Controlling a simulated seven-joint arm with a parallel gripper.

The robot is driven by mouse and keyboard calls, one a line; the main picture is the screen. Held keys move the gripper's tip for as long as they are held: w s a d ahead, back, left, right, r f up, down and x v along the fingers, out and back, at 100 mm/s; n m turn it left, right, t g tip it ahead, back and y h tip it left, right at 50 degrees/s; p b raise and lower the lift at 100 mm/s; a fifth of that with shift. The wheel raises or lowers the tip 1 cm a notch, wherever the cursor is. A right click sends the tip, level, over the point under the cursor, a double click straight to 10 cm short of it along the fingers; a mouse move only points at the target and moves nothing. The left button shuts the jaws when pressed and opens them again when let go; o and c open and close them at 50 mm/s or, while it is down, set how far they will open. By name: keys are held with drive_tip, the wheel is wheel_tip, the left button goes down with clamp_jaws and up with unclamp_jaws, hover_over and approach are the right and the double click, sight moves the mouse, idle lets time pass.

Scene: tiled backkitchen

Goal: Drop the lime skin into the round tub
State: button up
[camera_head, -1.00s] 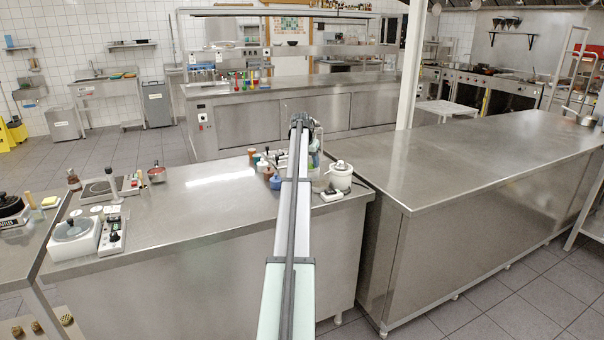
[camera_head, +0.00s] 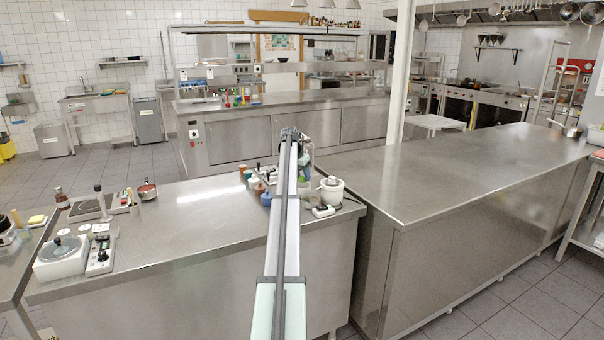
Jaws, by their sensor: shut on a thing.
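My gripper (camera_head: 304,153) is at the far end of my outstretched arm, over the back right part of the near steel counter (camera_head: 190,225). It is small and mostly hidden by the arm. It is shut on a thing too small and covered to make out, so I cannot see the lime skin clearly. Other things around the gripper are partly hidden behind the arm.
Several small jars, one blue (camera_head: 266,199), stand left of the arm. A white device (camera_head: 322,211) lies at the counter's front right. The counter's middle is clear. A bare steel counter (camera_head: 440,180) adjoins on the right.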

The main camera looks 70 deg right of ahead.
drive_tip(key=o, duration=1.4)
drive_tip(key=shift+r, duration=0.1)
drive_tip(key=shift+r, duration=1.85)
